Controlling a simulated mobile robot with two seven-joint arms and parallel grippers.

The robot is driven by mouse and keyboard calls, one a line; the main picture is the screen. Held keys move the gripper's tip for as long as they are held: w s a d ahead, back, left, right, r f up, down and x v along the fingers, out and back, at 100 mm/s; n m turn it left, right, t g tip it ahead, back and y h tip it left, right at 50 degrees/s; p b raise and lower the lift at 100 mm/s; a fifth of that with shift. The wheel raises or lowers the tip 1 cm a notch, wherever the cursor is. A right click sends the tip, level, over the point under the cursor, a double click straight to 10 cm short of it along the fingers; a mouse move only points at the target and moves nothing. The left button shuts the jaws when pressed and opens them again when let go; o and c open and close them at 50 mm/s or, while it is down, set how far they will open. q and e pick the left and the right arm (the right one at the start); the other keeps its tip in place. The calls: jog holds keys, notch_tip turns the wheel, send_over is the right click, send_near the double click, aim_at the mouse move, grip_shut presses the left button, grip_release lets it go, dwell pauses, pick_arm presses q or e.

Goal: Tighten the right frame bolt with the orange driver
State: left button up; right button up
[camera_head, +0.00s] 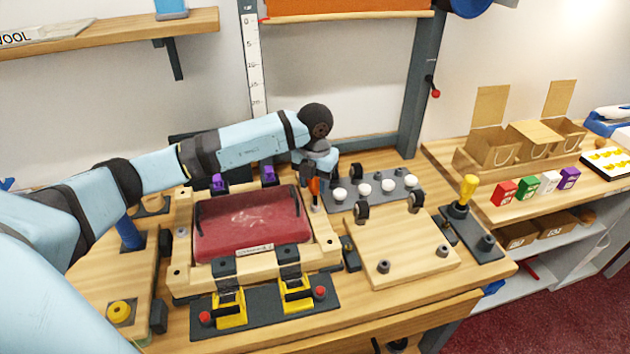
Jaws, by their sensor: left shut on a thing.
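My left gripper (316,174) is shut on the orange driver (314,187), which points down at the right side of the wooden frame (322,235). The driver's lower end is near the frame's right bolt area. The bolt itself is hidden or too small to make out, and I cannot tell whether the tip touches it. The frame surrounds a dark red panel (240,222). My right gripper is not in view.
Yellow clamps (231,311) with red knobs stand at the frame's front, purple ones (219,182) at its back. A wooden board (405,262) with pegs lies right, before a grey rack (375,185) with white knobs. A yellow-handled tool (467,189) stands farther right.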

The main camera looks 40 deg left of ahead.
pick_arm(q)
jog(key=shift+f+b, duration=0.3)
jog(key=shift+f, duration=0.1)
jog(key=shift+f, duration=0.3)
dwell(0.8)
jog(key=shift+b, duration=0.3)
